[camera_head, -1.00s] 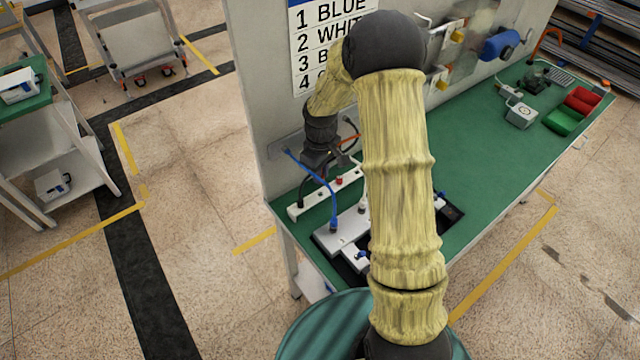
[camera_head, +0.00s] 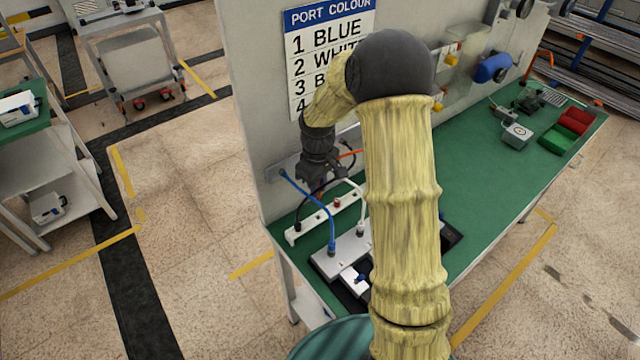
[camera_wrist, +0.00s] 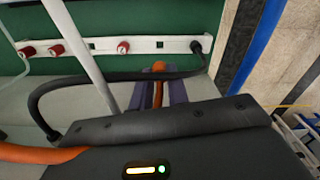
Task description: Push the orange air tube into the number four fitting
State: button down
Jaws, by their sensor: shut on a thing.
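My gripper (camera_head: 318,178) is low over the near-left end of the bench. In the wrist view its dark fingers (camera_wrist: 160,90) are shut on the orange air tube (camera_wrist: 158,68), whose end shows between the tips. The tube's other part (camera_wrist: 40,154) runs off left; a short piece shows beside the wrist in the head view (camera_head: 350,153). A white strip (camera_head: 318,218) with red-collared fittings (camera_wrist: 123,47) lies beyond the fingertips in the wrist view. A black tube (camera_wrist: 110,78) enters its right-end fitting there and crosses near the fingers. I cannot read which fitting is number four.
A silver block (camera_head: 345,250) with a blue tube (camera_head: 310,198) and white tube (camera_head: 360,205) stands beside the strip. The wall panel (camera_head: 250,110) is close behind my gripper. The port colour sign (camera_head: 312,18) is partly covered by my arm.

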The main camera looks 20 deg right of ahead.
jog(key=s+m, duration=0.1)
jog(key=m, duration=0.2)
jog(key=s+f+m, duration=0.1)
jog(key=m, duration=0.3)
jog(key=s+f+m, duration=0.1)
jog(key=s+m, duration=0.1)
jog(key=m, duration=0.1)
jog(key=shift+f, duration=0.2)
jog(key=shift+a, duration=0.1)
